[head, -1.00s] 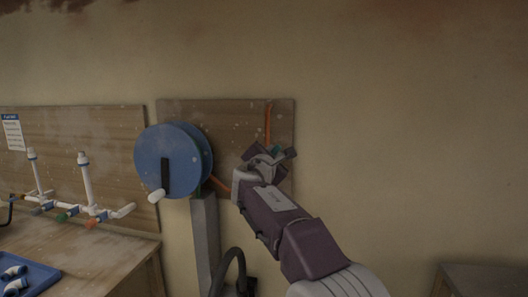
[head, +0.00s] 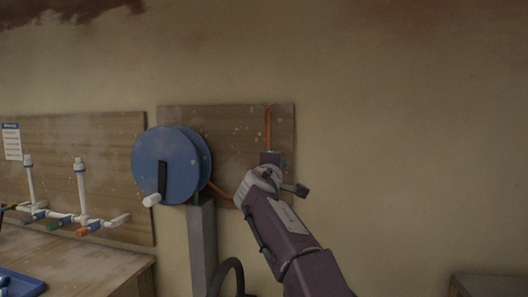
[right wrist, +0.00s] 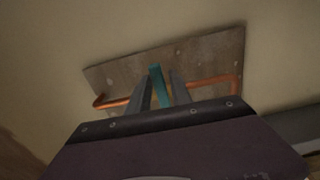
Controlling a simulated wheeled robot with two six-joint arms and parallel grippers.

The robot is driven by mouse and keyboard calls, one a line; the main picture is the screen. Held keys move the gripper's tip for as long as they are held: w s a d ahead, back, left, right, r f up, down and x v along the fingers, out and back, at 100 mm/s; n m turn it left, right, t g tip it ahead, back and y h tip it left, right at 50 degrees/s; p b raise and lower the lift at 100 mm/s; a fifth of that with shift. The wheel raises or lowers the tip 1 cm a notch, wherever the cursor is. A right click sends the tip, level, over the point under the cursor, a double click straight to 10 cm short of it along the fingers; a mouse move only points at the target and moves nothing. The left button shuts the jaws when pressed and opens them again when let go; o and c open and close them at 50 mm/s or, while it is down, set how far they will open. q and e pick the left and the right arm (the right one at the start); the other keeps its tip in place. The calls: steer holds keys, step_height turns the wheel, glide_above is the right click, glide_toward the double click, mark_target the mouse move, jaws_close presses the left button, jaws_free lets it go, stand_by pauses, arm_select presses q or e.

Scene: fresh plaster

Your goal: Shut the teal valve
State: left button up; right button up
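The teal valve has a teal handle (right wrist: 158,86), which shows between the two fingers of my right gripper (right wrist: 163,88) in the right wrist view. The fingers lie close along both sides of the handle and appear shut on it. In that view the handle stands roughly across the line of the copper-orange pipe (right wrist: 119,102). My left gripper is not in view.
A blue reel (head: 165,165) with a white-knobbed crank hangs left of the valve, close to my right arm. A grey post (head: 202,245) stands below it. White pipework (head: 83,190) and a blue tray (head: 22,284) are at far left. The wall on the right is bare.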

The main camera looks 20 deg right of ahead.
steer(key=shift+o, duration=0.3)
steer(key=shift+s, duration=0.1)
steer(key=b+v, duration=0.5)
steer(key=v, duration=0.6)
steer(key=shift+s+a, duration=0.3)
steer(key=shift+d+r, duration=0.1)
